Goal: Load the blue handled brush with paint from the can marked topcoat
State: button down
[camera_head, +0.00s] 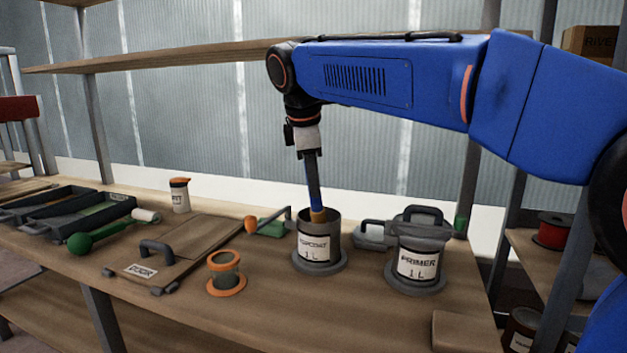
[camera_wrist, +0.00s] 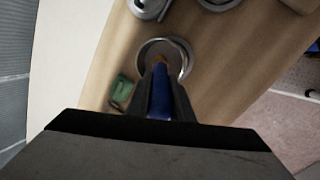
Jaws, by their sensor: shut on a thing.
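The can marked topcoat (camera_head: 318,243) stands open on the bench in the head view, and its round rim (camera_wrist: 183,52) shows in the wrist view. My gripper (camera_head: 312,160) is above the can, pointing down, and is shut on the blue handle of the brush (camera_head: 314,190). The brush (camera_wrist: 160,92) hangs about upright. Its lower end, orange-brown at the top, goes down inside the can's mouth. The bristle tips and the paint level are hidden by the can wall.
A can marked primer (camera_head: 417,263) stands right of the topcoat can. A shelf (camera_head: 180,57) runs behind.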

jog(key=shift+f, duration=0.5)
dwell(1.0)
jog(key=shift+r, duration=3.5)
